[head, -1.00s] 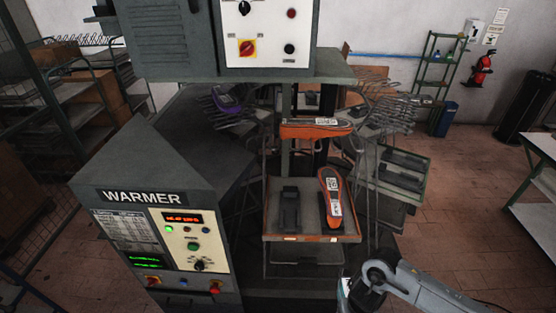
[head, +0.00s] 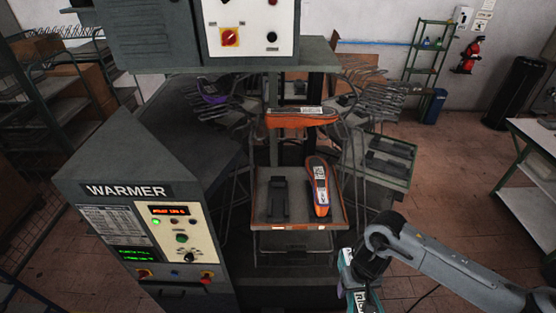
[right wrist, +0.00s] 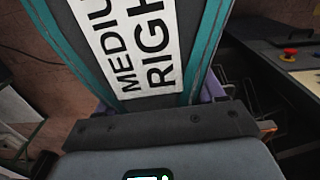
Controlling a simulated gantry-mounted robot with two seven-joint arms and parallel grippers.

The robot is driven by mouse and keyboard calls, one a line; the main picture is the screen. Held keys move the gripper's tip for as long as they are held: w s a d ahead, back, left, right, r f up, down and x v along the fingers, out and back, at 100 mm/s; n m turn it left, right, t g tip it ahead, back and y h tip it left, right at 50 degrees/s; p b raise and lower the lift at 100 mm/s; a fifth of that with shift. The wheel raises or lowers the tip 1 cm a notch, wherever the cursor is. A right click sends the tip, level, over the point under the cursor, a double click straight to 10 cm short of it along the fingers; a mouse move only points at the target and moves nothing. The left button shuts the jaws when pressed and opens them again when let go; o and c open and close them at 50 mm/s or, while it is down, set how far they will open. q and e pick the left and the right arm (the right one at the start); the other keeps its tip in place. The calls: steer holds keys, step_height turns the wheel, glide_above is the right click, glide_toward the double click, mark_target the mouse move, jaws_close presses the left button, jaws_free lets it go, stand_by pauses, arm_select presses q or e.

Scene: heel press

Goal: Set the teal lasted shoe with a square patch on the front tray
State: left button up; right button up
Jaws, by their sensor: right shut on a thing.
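My right gripper (head: 356,268) is shut on a teal lasted shoe (head: 362,297) at the bottom edge of the head view, right of and nearer than the front tray (head: 292,226). In the right wrist view the teal shoe (right wrist: 195,65) shows a white label with cut-off lettering, "MEDIU" and "RIGH". A square patch cannot be seen on it from here. The front tray has an orange front edge. My left gripper is not in view.
The warmer cabinet (head: 128,191) stands at the left. A side tray (head: 388,160) and racks of rods (head: 368,87) are behind, right. Floor shows between the tray and my right arm.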

mark_target(360, 301)
steer(key=r, duration=0.4)
steer(key=shift+s+r, duration=0.2)
steer(key=shift+r, duration=0.05)
steer(key=s, duration=0.3)
steer(key=shift+s+a+f, duration=0.15)
steer(key=shift+s+f, duration=0.05)
steer(key=shift+s, duration=0.2)
steer(key=shift+s+a+m, duration=0.15)
steer(key=shift+s+m, duration=0.1)
steer(key=shift+m, duration=0.15)
